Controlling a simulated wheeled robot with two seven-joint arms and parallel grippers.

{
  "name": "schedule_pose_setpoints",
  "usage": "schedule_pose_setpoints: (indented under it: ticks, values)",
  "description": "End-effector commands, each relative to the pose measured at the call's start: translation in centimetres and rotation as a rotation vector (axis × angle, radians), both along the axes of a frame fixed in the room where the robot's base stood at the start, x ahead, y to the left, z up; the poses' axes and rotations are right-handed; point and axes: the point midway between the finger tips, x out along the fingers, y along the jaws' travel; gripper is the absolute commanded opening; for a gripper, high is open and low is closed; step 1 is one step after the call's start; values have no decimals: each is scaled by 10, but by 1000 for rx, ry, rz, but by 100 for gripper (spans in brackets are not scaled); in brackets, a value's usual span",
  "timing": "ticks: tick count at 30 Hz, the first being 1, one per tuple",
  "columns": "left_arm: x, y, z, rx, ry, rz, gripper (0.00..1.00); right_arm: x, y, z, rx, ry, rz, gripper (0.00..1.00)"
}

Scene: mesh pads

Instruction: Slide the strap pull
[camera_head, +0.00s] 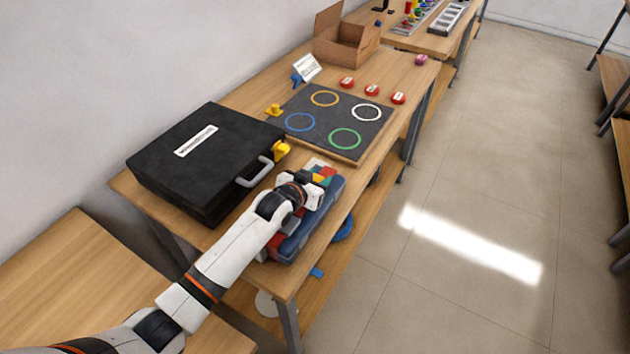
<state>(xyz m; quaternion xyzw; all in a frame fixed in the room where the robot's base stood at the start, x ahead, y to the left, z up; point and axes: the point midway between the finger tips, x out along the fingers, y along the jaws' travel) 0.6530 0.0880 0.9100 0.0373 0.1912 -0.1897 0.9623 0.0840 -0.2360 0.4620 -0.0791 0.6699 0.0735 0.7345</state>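My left arm comes in from the lower left, and its gripper (314,196) is over a long blue, red and multicoloured padded item (294,240) at the front edge of the table. The wrist hides part of that item. The fingers are small and point away from the camera, so I cannot tell whether they are open, shut or touching it. No strap pull can be made out clearly. A black case (200,150) with a grey handle (256,172) and a yellow piece (281,151) lies left of the gripper. My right gripper is not in view.
Behind is a dark board (332,122) with coloured rings. Three red round items (372,90), a small white sign (306,67) and an open cardboard box (345,42) stand farther back. The wall is close on the left; open floor (470,180) lies right.

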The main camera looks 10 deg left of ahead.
Motion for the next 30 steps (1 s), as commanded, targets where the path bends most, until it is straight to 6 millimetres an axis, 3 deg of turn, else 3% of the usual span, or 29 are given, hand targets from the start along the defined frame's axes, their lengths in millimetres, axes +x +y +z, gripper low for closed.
schedule_pose_setpoints:
  ticks: [1,3,16,30]
  values:
    - [0,0,0,0,0,0,49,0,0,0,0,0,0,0]
    - [0,0,0,0,0,0,58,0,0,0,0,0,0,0]
    - [-10,5,3,1,0,0,58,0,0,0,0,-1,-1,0]
    - [-83,34,36,2,-1,-1,58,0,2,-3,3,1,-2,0]
